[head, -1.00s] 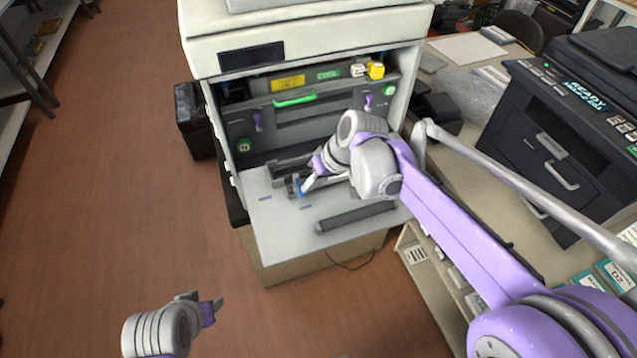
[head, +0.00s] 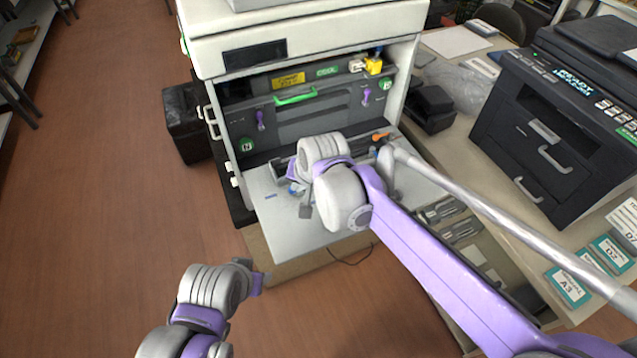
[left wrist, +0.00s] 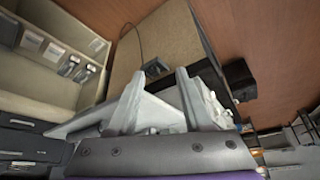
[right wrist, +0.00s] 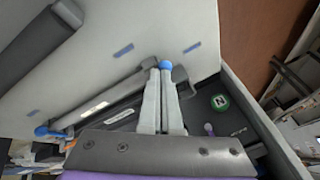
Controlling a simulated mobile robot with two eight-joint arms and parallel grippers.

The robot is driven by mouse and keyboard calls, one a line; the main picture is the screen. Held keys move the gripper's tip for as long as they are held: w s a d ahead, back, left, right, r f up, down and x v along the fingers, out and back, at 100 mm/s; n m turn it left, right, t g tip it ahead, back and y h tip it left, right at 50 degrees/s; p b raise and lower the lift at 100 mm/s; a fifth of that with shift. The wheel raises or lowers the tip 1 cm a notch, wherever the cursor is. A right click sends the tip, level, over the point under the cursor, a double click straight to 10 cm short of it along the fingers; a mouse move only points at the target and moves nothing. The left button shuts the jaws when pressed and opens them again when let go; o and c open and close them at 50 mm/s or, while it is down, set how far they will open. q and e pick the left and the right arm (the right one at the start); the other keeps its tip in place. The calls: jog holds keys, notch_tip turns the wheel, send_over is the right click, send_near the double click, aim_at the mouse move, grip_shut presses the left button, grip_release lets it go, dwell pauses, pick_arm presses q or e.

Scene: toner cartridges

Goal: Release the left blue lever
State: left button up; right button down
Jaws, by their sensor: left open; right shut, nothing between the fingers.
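The left blue lever (right wrist: 166,65) shows its round blue tip in the right wrist view, right at the ends of my right gripper's fingers. My right gripper (right wrist: 160,80) is shut and empty; whether it touches the lever I cannot tell. In the head view a bit of blue (head: 295,189) shows beside my right wrist, which hides most of the lever. A second blue lever end (right wrist: 42,131) lies at the left in the right wrist view. My left gripper (left wrist: 158,98) is open and empty, low in front of the printer in the head view (head: 261,281).
The printer's white open flap (head: 275,208) carries the lever mechanism. A dark bar (right wrist: 35,45) lies on the flap. Green handle (head: 296,96) and purple levers (head: 261,119) are on the printer's inner face. A black printer (head: 540,135) stands on the right bench. Floor at left is clear.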

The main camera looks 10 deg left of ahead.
jog(key=shift+a+m+t+h, duration=0.35)
jog(key=shift+a+m, duration=0.25)
jog(key=shift+m, duration=0.3)
jog(key=shift+w+a, duration=0.1)
jog(key=shift+a, duration=0.55)
jog(key=shift+w+d, duration=0.15)
jog(key=shift+d, duration=0.05)
jog(key=shift+w+d, duration=0.35)
jog(key=shift+w, duration=0.2)
